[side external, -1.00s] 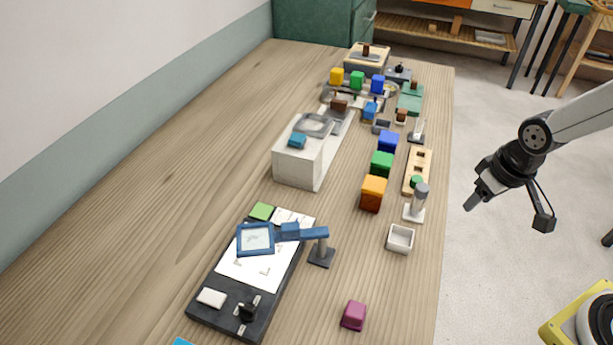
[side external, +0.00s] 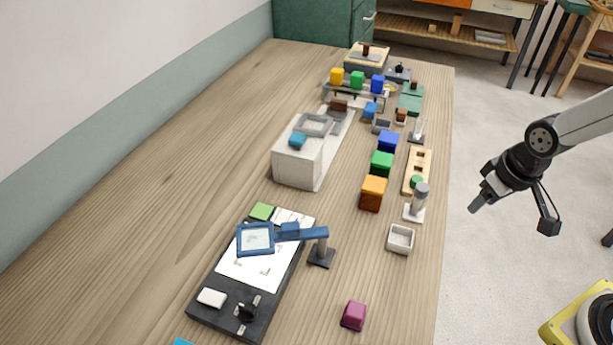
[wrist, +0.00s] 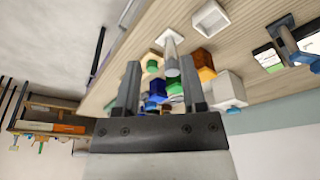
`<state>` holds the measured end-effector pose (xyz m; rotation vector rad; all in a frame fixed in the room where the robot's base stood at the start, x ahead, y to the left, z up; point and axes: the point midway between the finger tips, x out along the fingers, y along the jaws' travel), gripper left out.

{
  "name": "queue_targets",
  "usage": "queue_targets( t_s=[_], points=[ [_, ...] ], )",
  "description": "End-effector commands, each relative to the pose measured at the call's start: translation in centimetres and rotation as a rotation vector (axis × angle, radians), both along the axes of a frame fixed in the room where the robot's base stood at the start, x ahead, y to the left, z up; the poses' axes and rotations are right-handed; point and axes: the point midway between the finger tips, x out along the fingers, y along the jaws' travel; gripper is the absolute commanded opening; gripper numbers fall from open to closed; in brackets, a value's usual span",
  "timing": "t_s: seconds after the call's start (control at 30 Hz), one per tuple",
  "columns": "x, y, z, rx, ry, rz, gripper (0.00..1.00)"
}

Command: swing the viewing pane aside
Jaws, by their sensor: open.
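The viewing pane (side external: 255,239) is a clear square in a blue frame. It hangs on a blue arm (side external: 306,234) from a grey post (side external: 322,250) with a dark foot. It lies over the white sheet on a dark board (side external: 227,312). A small blue block sits on the arm. Part of the pane and its arm shows at the right edge of the wrist view (wrist: 309,44). My gripper (side external: 475,208) is open and empty, off the table's right edge and well apart from the pane. Its two fingers also show in the wrist view (wrist: 160,88).
A magenta block (side external: 353,315) and a white open box (side external: 400,239) stand right of the board. A white box (side external: 298,168) with a grey frame and blue block on top stands behind. Orange (side external: 373,194), green and blue blocks line the right. The table's left side is clear.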

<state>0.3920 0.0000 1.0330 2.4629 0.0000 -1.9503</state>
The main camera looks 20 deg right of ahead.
Motion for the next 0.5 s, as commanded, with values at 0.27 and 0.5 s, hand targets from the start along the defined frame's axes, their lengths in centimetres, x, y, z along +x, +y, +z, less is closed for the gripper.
queue_targets(
  t_s=[0.27,0.5],
  points=[
    [0.0,0.0,0.0,0.000,0.000,0.000,0.66],
    [1.2,0.8,0.2,-0.005,0.007,0.048,0.68]
  ],
)
